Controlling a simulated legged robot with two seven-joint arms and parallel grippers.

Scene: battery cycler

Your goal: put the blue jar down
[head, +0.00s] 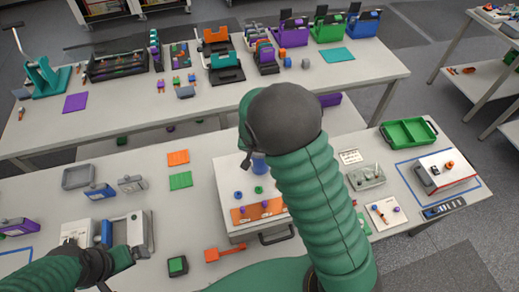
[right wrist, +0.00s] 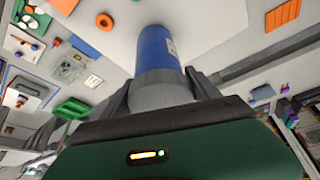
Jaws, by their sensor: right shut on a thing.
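The blue jar (right wrist: 158,50) has a blue body, a small white label and a grey end. My right gripper (right wrist: 160,88) is shut on its grey end, one dark finger on each side. In the head view the jar (head: 259,163) shows partly beside my right arm, over the back of a white raised platform (head: 228,172). I cannot tell whether its far end touches the platform.
The platform carries a blue ring (head: 238,195), a green ring (head: 258,189) and an orange strip (head: 243,213). A green tray (head: 408,132) and a clear box (head: 366,177) stand at the right. Orange and green cards (head: 180,180) lie on bare table left of the platform.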

